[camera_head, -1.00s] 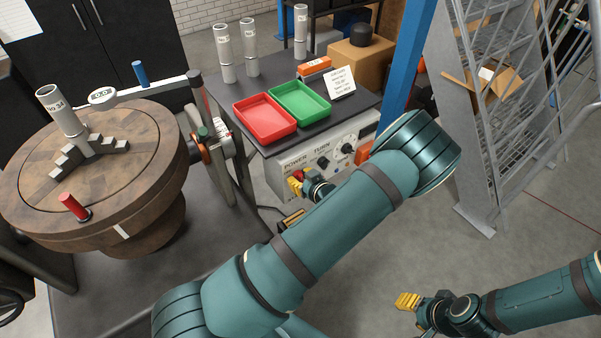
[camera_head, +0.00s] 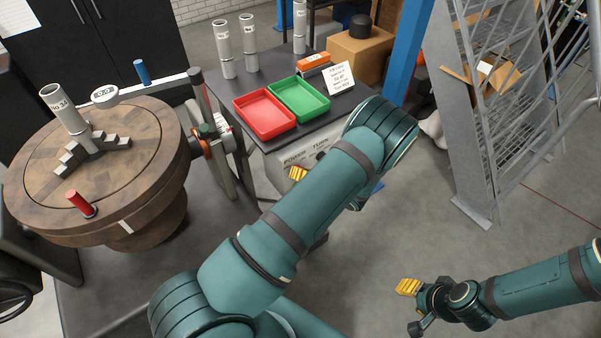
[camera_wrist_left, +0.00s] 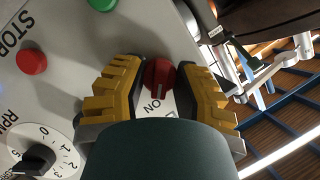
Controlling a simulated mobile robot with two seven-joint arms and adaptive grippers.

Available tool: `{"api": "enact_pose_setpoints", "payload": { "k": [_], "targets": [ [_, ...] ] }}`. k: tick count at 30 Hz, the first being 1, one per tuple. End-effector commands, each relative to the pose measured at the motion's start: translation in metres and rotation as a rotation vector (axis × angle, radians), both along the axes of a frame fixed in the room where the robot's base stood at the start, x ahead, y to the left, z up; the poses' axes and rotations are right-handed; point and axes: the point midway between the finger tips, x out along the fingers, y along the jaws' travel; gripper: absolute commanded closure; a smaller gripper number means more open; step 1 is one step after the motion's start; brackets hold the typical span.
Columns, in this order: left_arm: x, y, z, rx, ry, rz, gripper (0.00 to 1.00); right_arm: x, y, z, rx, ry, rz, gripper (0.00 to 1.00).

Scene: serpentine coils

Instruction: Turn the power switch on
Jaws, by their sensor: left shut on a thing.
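The power switch is a red round knob (camera_wrist_left: 157,75) on a pale control panel, beside a printed "ON" label in the left wrist view.
The panel also carries a red stop button (camera_wrist_left: 31,61), a green button (camera_wrist_left: 102,4) and a black RPM dial (camera_wrist_left: 38,160). A red tray (camera_head: 264,115) and green tray (camera_head: 299,99) sit above on the bench. A round wooden turntable (camera_head: 95,180) stands left.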

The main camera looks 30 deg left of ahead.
Motion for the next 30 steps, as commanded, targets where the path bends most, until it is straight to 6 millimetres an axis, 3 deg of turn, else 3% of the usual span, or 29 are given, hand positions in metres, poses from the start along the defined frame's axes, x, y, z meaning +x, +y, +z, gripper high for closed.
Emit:
{"api": "enact_pose_setpoints", "payload": {
  "k": [19,20,21,30],
  "targets": [
    [-0.0013,0.0013,-0.0010,0.020,0.052,0.002,1.00,-0.0004,0.0000,-0.0005,0.000,0.001,0.000,0.53],
    [-0.0013,0.0013,-0.0010,0.020,0.052,0.002,0.64,-0.0004,0.0000,-0.0005,0.000,0.001,0.000,0.53],
    [-0.0014,0.0014,-0.0009,0.021,0.052,0.003,0.58,-0.0004,0.0000,-0.0005,0.000,0.001,0.000,0.53],
    [-0.0005,-0.0001,-0.0002,0.021,0.050,0.000,0.58,-0.0004,0.0001,-0.0004,0.000,0.001,0.001,0.53]
  ]
}}
